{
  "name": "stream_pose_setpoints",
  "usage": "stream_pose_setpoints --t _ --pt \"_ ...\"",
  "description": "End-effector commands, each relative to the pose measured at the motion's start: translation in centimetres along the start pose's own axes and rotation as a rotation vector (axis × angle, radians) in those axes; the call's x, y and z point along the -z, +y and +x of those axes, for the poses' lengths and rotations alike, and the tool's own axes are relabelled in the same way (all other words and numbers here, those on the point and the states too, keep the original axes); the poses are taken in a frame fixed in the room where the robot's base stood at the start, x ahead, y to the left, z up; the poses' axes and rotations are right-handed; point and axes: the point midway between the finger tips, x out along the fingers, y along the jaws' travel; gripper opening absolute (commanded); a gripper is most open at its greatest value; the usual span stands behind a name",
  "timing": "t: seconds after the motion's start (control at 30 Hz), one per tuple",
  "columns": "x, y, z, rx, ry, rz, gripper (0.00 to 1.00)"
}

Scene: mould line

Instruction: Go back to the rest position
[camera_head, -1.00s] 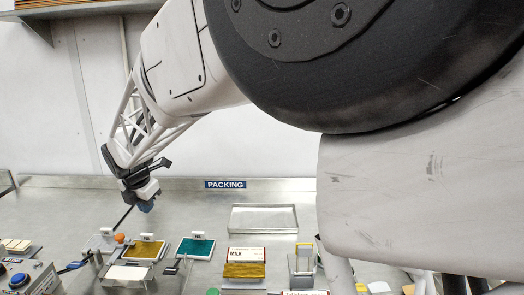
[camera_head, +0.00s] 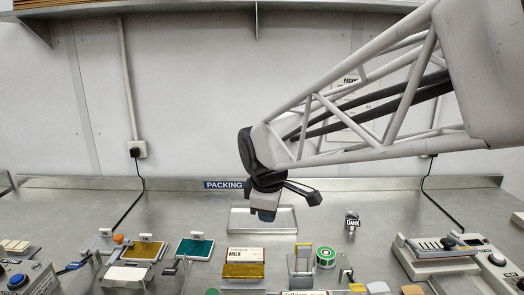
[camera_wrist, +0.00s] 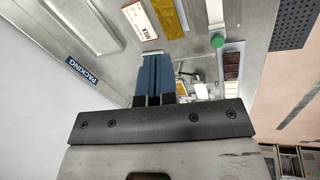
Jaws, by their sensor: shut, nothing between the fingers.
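My gripper (camera_head: 265,214) hangs above the steel bench (camera_head: 330,222), just in front of the shallow metal tray marked by the PACKING sign, and partly covers that tray in the head view. Its blue fingers also show in the wrist view (camera_wrist: 154,76). They lie together, with nothing between them. My arm comes in from the upper right and stays clear of the bench.
The PACKING tray (camera_head: 234,226) lies below the gripper. A MILK box (camera_head: 240,254) with a gold bar, a gold pad (camera_head: 143,250), a teal pad (camera_head: 196,248), a green spool (camera_head: 326,258) and a DARK tag (camera_head: 352,222) stand on the bench. The air above is clear.

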Motion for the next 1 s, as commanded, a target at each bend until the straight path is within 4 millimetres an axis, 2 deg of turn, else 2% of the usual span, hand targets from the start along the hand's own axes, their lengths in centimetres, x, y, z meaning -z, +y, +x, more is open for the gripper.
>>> stream_pose_setpoints --t 0.03,0.1,0.5,0.8,1.0 --pt "-1.7 -0.6 -0.3 -0.001 0.000 0.069 0.00" --pt "-3.7 -1.6 -0.6 0.000 -0.002 0.169 0.00" --pt "-13.9 -8.4 -1.1 0.005 -0.009 0.742 0.00" --pt "-19.5 -14.4 -0.6 0.005 -0.012 1.152 0.00" --pt "-21.3 -16.9 -0.1 0.005 -0.012 1.319 0.00"
